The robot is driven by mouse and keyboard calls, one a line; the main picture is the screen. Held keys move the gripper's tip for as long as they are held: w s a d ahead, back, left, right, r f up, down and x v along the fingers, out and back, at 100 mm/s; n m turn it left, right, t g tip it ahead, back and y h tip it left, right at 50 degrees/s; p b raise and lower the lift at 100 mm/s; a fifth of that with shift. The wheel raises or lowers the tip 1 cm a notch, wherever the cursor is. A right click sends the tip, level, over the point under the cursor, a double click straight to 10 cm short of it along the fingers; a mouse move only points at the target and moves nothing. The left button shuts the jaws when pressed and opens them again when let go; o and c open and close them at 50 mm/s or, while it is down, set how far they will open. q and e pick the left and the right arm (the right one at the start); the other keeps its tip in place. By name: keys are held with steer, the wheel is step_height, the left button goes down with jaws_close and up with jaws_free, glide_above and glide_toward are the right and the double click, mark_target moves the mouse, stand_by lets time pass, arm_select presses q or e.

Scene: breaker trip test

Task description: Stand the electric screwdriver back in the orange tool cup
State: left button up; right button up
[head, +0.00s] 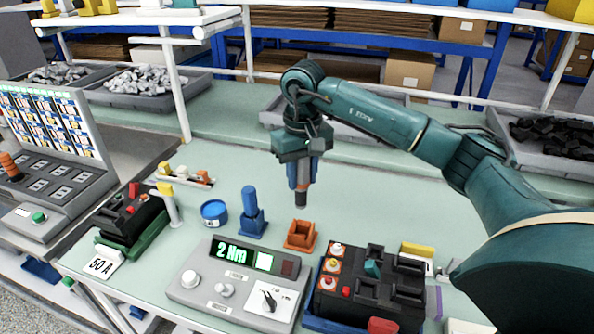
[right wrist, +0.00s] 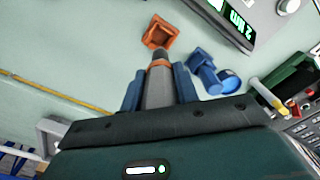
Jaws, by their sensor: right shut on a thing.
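The electric screwdriver (head: 301,190) hangs from my right gripper (head: 299,178), its dark tip pointing down. Its grey body with an orange ring also shows in the right wrist view (right wrist: 158,88), between the two blue fingers of the right gripper (right wrist: 158,90), which are shut on it. The orange tool cup (head: 300,236) is a square holder standing on the green bench, just below the screwdriver's tip in the head view. In the right wrist view the cup (right wrist: 160,33) lies just beyond the tip. The tip looks apart from the cup and above it. My left gripper is not in view.
A blue stand (head: 251,215) and a blue round tin (head: 214,211) are left of the cup. The torque box (head: 232,284) reading 2 Nm and a dark breaker unit (head: 370,287) are in front. Bench is clear behind the cup.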

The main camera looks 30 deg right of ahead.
mark_target(302, 204)
steer(key=shift+s+r, duration=0.15)
steer(key=shift+f+b, duration=0.55)
steer(key=shift+f, duration=0.1)
steer(key=shift+f+b, duration=0.6)
steer(key=shift+f, duration=0.15)
step_height(302, 204, down, 2)
steer(key=shift+f+b, duration=0.15)
steer(key=shift+b, duration=0.7)
steer(key=shift+f, duration=0.25)
steer(key=shift+f+b, duration=0.15)
steer(key=shift+b, duration=0.15)
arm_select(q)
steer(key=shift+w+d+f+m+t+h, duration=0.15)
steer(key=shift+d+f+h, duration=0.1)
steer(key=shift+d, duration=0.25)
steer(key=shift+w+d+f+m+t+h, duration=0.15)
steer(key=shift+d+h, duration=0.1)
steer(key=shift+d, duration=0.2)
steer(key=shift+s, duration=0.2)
